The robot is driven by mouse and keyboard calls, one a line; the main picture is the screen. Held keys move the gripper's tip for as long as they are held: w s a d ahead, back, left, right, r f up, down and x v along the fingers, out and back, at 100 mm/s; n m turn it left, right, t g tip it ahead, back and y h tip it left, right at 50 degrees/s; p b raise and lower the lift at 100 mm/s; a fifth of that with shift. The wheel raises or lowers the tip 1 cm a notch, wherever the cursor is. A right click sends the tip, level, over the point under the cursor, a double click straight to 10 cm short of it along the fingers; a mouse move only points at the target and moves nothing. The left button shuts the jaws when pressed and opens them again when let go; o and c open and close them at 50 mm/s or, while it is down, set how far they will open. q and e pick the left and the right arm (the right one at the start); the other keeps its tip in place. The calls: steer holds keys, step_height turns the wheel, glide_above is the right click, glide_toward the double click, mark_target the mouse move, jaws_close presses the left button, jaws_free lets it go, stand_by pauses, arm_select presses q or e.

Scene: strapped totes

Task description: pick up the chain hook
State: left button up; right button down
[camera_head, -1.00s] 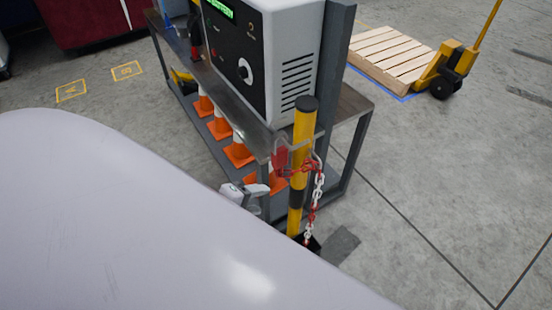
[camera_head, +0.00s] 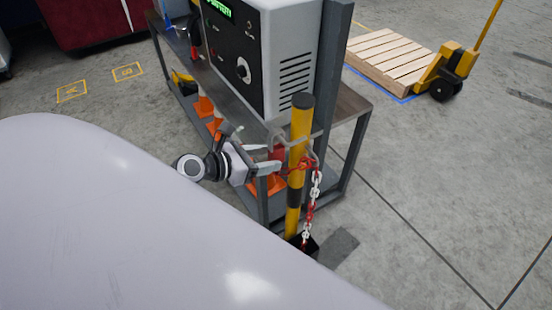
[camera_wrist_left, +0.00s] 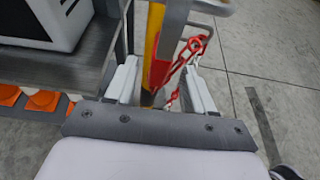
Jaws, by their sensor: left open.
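A yellow post (camera_head: 300,125) with black bands stands at the near corner of the workbench. A grey bracket (camera_head: 318,136) sticks out near its top. A red and white chain (camera_head: 318,185) hangs from there, and its red hook end (camera_head: 304,165) lies close against the post. The wrist view shows the red hook (camera_wrist_left: 190,50) just right of the post (camera_wrist_left: 153,40). My left gripper (camera_head: 279,158) is open beside the post, with the post and red parts in line between its fingers (camera_wrist_left: 162,72). I cannot tell if it touches them. My right gripper is not in view.
The workbench (camera_head: 350,98) carries a grey machine (camera_head: 290,35) close behind the post. A wooden pallet (camera_head: 392,50) with a yellow pallet jack (camera_head: 445,68) is at the back right. Floor right of the post is clear.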

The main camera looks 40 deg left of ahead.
mark_target(269, 158)
arm_select(q)
steer(key=x, duration=0.4)
steer(key=shift+f, duration=0.15)
jaws_close()
